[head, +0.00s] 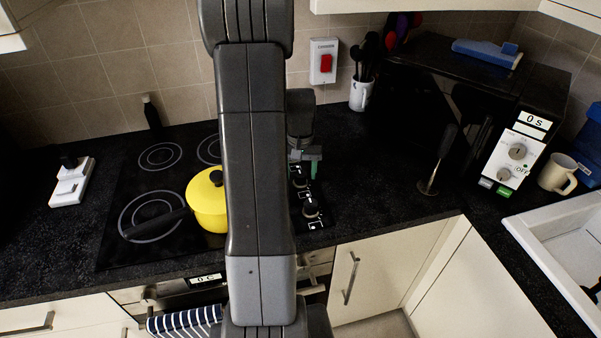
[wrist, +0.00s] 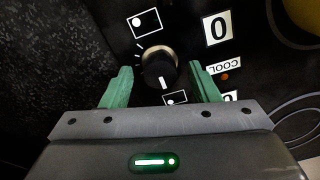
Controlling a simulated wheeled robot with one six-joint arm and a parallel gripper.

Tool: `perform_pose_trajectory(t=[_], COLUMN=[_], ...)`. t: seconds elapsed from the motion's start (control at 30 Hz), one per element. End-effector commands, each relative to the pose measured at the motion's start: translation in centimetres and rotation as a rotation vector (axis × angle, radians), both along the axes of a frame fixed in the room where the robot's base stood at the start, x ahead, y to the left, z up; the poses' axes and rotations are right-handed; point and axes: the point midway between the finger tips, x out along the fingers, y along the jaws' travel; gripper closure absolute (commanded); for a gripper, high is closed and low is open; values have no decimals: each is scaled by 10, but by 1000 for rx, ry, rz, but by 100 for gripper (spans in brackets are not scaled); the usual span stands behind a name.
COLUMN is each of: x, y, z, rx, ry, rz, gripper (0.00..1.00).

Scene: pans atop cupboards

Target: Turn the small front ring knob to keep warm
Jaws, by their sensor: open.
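In the wrist view a black knob (wrist: 160,73) with a pale metallic collar stands on the dark hob panel, its white mark toward the lower edge of the picture. My gripper (wrist: 160,69) is open, with one green finger on each side of this knob; I cannot tell whether they touch it. A white label reading 0 (wrist: 218,28) and a COOL label (wrist: 224,68) with a small orange-red light are beside it. In the head view my gripper (head: 304,158) is partly hidden by my arm, above a column of knobs (head: 310,208). Which ring the framed knob serves is unclear.
A yellow lidded pan (head: 207,204) stands on the black hob (head: 122,236), its handle pointing left. A mug of utensils (head: 360,94), a microwave (head: 515,150) and an upright dark-handled tool (head: 438,162) stand to the right. The counter between knobs and tool is clear.

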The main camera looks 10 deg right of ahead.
Motion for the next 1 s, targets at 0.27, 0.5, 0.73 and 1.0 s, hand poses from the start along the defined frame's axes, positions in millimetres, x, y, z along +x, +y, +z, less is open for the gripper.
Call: perform_pose_trajectory(t=[0.27, 0.5, 0.73, 1.0], x=[0, 0, 0, 0], y=[0, 0, 0, 0], z=[-16, -16, -16, -18], rx=[0, 0, 0, -1], ry=[-1, -1, -1, -2], rz=[0, 0, 0, -104], gripper=[45, 49, 90, 89])
